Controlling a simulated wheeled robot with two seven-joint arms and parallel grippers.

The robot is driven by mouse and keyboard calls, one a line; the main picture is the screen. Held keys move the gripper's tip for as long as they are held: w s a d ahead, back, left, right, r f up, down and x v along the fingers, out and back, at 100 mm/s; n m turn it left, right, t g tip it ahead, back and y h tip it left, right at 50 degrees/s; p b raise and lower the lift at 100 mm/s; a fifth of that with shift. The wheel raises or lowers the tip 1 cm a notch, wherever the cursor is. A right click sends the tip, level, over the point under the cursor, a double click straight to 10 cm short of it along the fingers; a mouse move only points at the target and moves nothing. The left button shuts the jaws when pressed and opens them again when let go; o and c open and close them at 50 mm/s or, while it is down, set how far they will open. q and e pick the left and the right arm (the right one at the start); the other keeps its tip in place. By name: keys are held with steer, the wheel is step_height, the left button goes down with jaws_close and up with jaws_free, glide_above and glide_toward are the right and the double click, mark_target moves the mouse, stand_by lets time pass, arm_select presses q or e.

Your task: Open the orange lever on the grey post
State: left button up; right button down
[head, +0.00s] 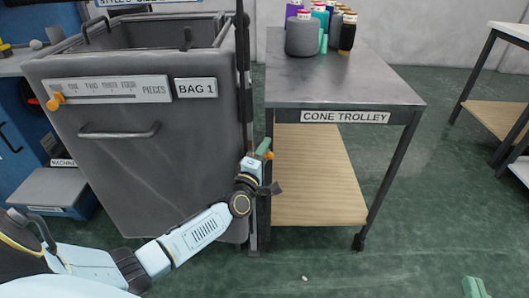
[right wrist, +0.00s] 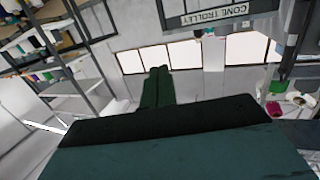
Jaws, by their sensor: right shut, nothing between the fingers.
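The orange lever (head: 264,146) shows in the head view on the dark grey post (head: 246,115) between the bag cart and the trolley. My right gripper (right wrist: 158,88) is shut and empty in the right wrist view. Its green tip (head: 475,287) shows at the bottom right of the head view, away from the post.
The grey cart labelled BAG 1 (head: 110,195) stands left of the post, with an orange pointer (head: 56,100) on its scale. The cone trolley (head: 350,92) stands right of the post, carrying several yarn cones (head: 301,38). Green floor (head: 420,200) is free at right.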

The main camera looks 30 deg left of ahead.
arm_select(q)
jaws_close()
stand_by(0.3)
